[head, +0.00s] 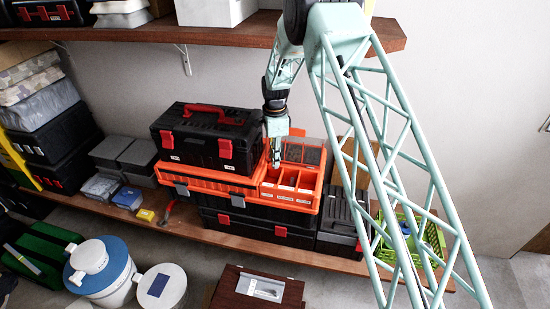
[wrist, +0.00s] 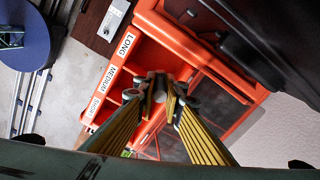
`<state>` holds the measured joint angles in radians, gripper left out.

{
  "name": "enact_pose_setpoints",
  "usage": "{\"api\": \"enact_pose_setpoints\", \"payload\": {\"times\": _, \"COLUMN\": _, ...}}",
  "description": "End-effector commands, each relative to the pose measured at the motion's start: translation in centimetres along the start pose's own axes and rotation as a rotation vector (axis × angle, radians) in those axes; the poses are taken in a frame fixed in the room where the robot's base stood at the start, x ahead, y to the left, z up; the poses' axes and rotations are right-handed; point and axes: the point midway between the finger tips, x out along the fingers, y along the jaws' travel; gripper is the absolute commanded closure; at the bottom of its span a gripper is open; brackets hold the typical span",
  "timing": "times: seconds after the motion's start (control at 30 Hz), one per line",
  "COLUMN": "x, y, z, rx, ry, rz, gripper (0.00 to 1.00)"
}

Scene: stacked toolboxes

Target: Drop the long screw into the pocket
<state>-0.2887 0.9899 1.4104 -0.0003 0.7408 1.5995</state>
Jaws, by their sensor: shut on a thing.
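My gripper (wrist: 160,88) is shut on a small grey thing between its fingertips, which appears to be the long screw (wrist: 158,83); its length and lower end are hard to make out. In the head view my gripper (head: 275,160) points down over the left part of the open orange organizer tray (head: 312,203). The tray has pockets labelled LONG (wrist: 126,45), MEDIUM and SHORT. In the wrist view the pocket behind the LONG label (wrist: 152,52) lies just above the fingertips. The fingers cover part of the pockets, and I cannot tell the gripper's height above them.
A black toolbox with a red handle (head: 208,137) stands left of my gripper, close by. The tray's raised lid (head: 303,152) stands behind the pockets. A green basket (head: 412,240) is on the shelf to the right. An upper wooden shelf (head: 230,35) runs above.

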Motion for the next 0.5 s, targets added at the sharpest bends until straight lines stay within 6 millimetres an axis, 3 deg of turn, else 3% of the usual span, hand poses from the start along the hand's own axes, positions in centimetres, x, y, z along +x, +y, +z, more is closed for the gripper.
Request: {"api": "enact_pose_setpoints", "payload": {"times": 0.5, "x": 3.8, "y": 0.0, "z": 0.0, "rx": 0.0, "ry": 0.0, "rz": 0.0, "gripper": 1.0}}
